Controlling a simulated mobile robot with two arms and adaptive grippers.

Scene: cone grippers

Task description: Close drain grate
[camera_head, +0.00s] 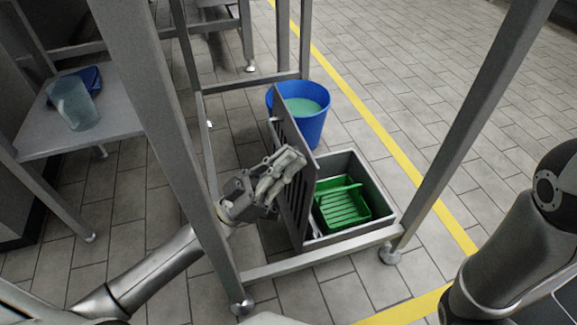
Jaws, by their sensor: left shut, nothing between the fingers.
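The drain grate (295,205) is a dark slotted panel standing raised, nearly upright, along the left side of the open drain box (378,192). A green slotted basket (342,204) sits inside the box. My left gripper (296,158) is shut with nothing in it, at the left face of the grate; I cannot tell whether it touches. It hides part of the slots. My right arm shows at the right edge, but its gripper is out of view.
Metal table legs and a low crossbar (318,257) frame the drain. A blue bucket (310,122) with pale green liquid stands behind the grate. A shelf (110,112) at left holds a clear container (73,104). Tiled floor beyond the yellow line is clear.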

